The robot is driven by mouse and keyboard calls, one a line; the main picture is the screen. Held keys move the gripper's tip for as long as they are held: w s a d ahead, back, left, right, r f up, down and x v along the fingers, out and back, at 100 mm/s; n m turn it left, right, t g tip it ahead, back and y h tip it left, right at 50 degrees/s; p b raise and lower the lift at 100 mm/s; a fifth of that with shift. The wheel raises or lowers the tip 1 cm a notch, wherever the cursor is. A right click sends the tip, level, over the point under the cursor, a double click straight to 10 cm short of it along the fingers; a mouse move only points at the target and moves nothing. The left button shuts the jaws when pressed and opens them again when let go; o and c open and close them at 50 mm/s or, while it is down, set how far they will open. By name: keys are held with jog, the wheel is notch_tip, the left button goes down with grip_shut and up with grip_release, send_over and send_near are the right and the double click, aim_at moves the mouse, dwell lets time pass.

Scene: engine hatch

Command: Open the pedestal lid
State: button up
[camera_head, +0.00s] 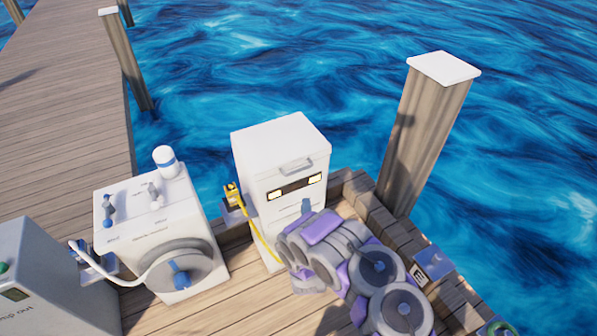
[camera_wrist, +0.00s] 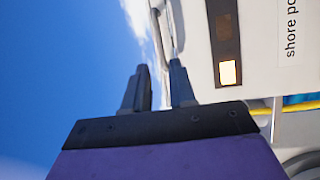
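The white pedestal (camera_head: 262,200) stands upright near the dock corner, with a lid (camera_head: 280,138) on top that looks closed. A grey bar handle (camera_head: 297,167) sits on the lid's front, above a dark strip with lit windows. In the wrist view the handle (camera_wrist: 158,35) shows just beyond my fingertips, near the gap between them. My gripper (camera_wrist: 158,82) has its two dark fingers apart, with nothing clearly held. I cannot tell whether a finger touches the handle. In the head view my arm is in front of the pedestal's lower part, and the fingers are hard to make out.
A white pump unit (camera_head: 150,215) with a round hose reel stands left of the pedestal. A yellow plug and cable (camera_head: 235,195) hang at the pedestal's left side. A tall wooden post (camera_head: 425,130) rises to the right. Open water lies behind.

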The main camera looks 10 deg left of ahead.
aim_at(299, 171)
jog(key=b+x, duration=0.1)
jog(key=x, duration=0.4)
jog(key=a+b+x, duration=0.1)
jog(key=b+x, duration=0.1)
jog(key=x, duration=0.3)
jog(key=b+x, duration=0.2)
jog(key=x, duration=0.4)
jog(key=shift+a+r, duration=0.15)
jog(key=shift+a, duration=0.05)
jog(key=shift+s, duration=0.1)
grip_shut()
